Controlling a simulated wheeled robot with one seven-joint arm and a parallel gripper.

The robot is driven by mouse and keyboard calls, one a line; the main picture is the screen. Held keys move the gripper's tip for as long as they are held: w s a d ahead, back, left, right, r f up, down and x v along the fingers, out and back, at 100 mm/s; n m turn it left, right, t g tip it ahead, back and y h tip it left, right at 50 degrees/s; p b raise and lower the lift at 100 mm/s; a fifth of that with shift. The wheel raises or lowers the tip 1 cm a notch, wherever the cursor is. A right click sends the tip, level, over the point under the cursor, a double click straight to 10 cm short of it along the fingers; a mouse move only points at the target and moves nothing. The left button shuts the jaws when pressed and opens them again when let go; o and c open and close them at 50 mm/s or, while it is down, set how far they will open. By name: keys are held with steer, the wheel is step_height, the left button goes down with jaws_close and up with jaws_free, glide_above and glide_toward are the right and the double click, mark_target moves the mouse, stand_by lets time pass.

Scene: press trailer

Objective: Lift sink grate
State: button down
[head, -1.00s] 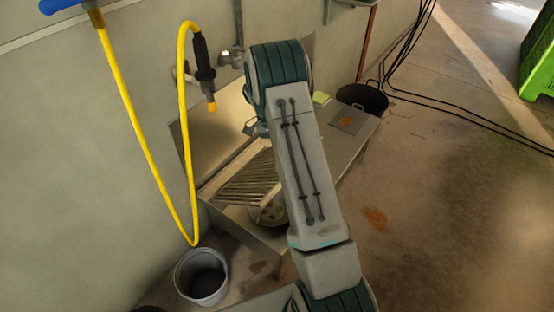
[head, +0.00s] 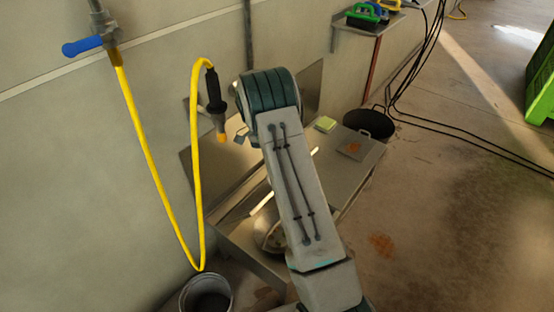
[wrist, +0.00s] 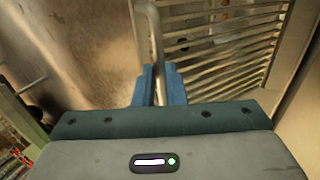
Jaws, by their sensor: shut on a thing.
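In the wrist view, the sink grate (wrist: 235,50) shows at upper right as a row of pale metal slats in a frame. A grey bent handle bar (wrist: 154,35) runs beside it. My gripper (wrist: 160,75) has two blue fingers shut around this bar. In the head view, my arm hides most of the gripper and the grate. A thin bright strip (head: 262,202) left of the arm may be the grate's edge. The sink (head: 245,238) lies below, with a round pan-like thing (head: 270,232) in it, partly behind my arm.
A yellow hose (head: 146,165) with a black nozzle (head: 215,95) hangs left of my arm. A bucket (head: 207,295) stands below. Floor at right is mostly clear.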

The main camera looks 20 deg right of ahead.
steer(key=c, duration=1.5)
jaws_free()
steer(key=shift+w+a+f, duration=0.25)
steer(key=shift+a+f, duration=0.05)
steer(key=shift+f, duration=0.1)
steer(key=shift+c, duration=0.2)
steer(key=shift+o, duration=0.3)
steer(key=shift+w+f, duration=0.1)
steer(key=s+d+r+p, duration=0.1)
steer(key=s+d+r, duration=0.6)
steer(key=d+r, duration=0.2)
step_height(320, 180, up, 2)
steer(key=shift+s+r+p, duration=0.15)
steer(key=shift+s+p, duration=0.15)
steer(key=shift+p, duration=0.1)
